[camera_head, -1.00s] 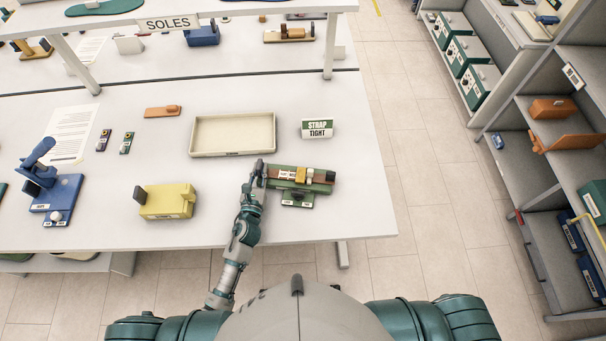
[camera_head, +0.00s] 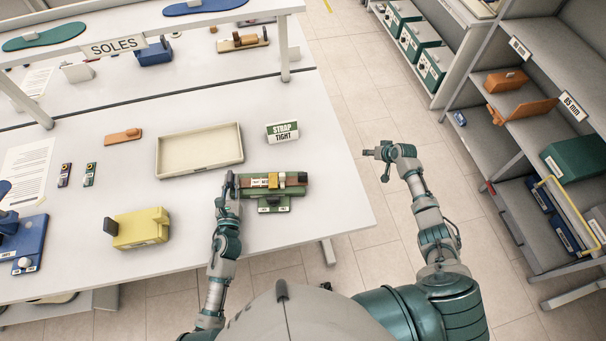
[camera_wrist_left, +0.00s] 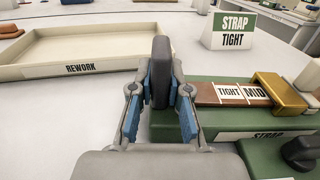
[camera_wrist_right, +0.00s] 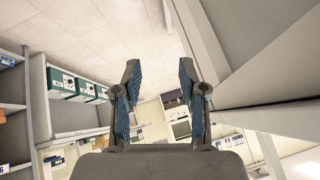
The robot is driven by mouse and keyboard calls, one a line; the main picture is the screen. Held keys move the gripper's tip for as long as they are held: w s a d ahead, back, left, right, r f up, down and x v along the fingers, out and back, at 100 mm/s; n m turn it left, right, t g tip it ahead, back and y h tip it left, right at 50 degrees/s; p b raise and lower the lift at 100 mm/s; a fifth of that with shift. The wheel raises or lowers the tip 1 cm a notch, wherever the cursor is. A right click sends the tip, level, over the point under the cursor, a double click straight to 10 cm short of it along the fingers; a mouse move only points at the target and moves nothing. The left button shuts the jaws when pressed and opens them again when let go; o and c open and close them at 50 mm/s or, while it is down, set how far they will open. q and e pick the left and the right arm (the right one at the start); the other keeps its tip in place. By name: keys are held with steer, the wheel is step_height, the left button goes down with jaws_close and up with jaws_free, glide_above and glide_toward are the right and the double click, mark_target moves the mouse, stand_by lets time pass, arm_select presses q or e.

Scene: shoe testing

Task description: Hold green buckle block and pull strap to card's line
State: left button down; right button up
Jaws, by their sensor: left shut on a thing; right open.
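The green buckle block (camera_head: 290,190) lies near the front right of the table, with a brown strap, a brass buckle (camera_head: 273,181) and a dark knob in front. In the left wrist view the strap (camera_wrist_left: 205,92) bears white marks reading TIGHT and MID. My left gripper (camera_head: 229,184) is shut on the dark upright post (camera_wrist_left: 161,72) at the block's left end. The STRAP TIGHT card (camera_head: 283,132) stands behind the block. My right gripper (camera_head: 376,153) is open and empty, off the table's right edge; its open fingers show in the right wrist view (camera_wrist_right: 158,85).
A cream REWORK tray (camera_head: 200,170) sits behind the block. A yellow device (camera_head: 140,229) stands to the left, and a blue one (camera_head: 20,245) at the far left. Grey shelves (camera_head: 530,130) stand at the right across open floor.

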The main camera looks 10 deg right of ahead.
steer(key=w+a+r+n+y, duration=0.1)
steer(key=w+a+r+n, duration=0.2)
steer(key=r, duration=0.6)
step_height(320, 180, up, 17)
steer(key=n+g+y, duration=0.2)
steer(key=n+g, duration=0.5)
steer(key=n, duration=0.8)
glide_above(304, 174)
steer(key=d, duration=0.4)
steer(key=x, duration=1.1)
steer(key=shift+s, duration=0.1)
steer(key=shift+c, duration=0.3)
jaws_close()
steer(key=shift+d, duration=0.1)
